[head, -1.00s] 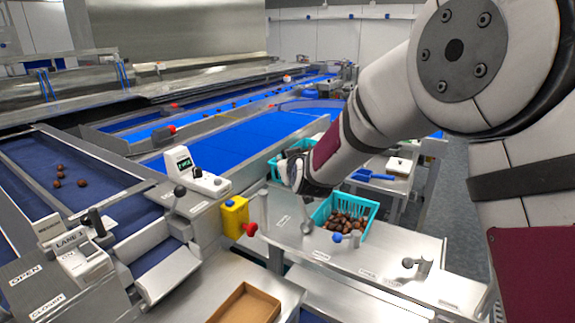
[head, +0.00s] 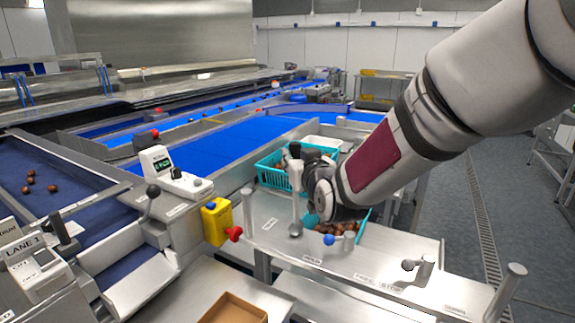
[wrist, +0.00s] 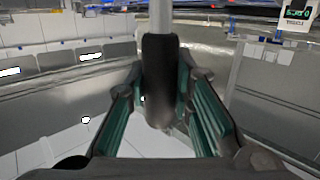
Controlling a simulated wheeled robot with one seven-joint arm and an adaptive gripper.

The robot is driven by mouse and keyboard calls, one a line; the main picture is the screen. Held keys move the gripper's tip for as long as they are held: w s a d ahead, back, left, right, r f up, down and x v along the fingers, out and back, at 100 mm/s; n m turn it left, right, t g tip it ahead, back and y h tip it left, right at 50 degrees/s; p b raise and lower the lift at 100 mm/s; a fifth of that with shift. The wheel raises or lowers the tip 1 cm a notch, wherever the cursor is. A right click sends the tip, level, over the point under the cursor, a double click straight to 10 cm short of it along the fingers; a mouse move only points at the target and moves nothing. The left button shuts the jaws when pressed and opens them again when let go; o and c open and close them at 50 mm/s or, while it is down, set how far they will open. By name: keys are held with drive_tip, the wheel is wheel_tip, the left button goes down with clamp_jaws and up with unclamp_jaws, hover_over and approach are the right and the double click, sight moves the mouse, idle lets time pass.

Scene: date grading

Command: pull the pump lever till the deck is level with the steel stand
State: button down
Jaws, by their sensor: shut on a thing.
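The pump lever (head: 297,205) stands nearly upright, with a pale shaft and a dark grip at its top. My gripper (head: 307,173) is at the lever's upper part in the head view. In the wrist view, my gripper (wrist: 162,95) has its teal-padded fingers on both sides of the dark grip (wrist: 160,75), with a steel rod running up from it. A labelled steel surface (head: 275,222) lies below the lever. I cannot tell which surfaces are the deck and the steel stand, or whether they are level.
A teal crate (head: 268,174) stands behind the lever. Another crate, holding brown dates (head: 330,228), is partly hidden by my arm. A cardboard tray (head: 235,310) lies in front. Posts rise from the labelled surface.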

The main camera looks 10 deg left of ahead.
drive_tip(key=shift+s+d+f, duration=0.15)
drive_tip(key=shift+s, duration=0.1)
drive_tip(key=shift+d+f+b, duration=0.15)
drive_tip(key=shift+d+b, duration=0.3)
drive_tip(key=shift+b, duration=0.25)
drive_tip(key=shift+s+d+m+t+y+b, duration=0.25)
drive_tip(key=shift+d+m+t+y+b, duration=0.05)
drive_tip(key=shift+b, duration=0.05)
drive_tip(key=c, duration=1.3)
unclamp_jaws()
drive_tip(key=shift+r, duration=0.2)
drive_tip(key=shift+d, duration=0.1)
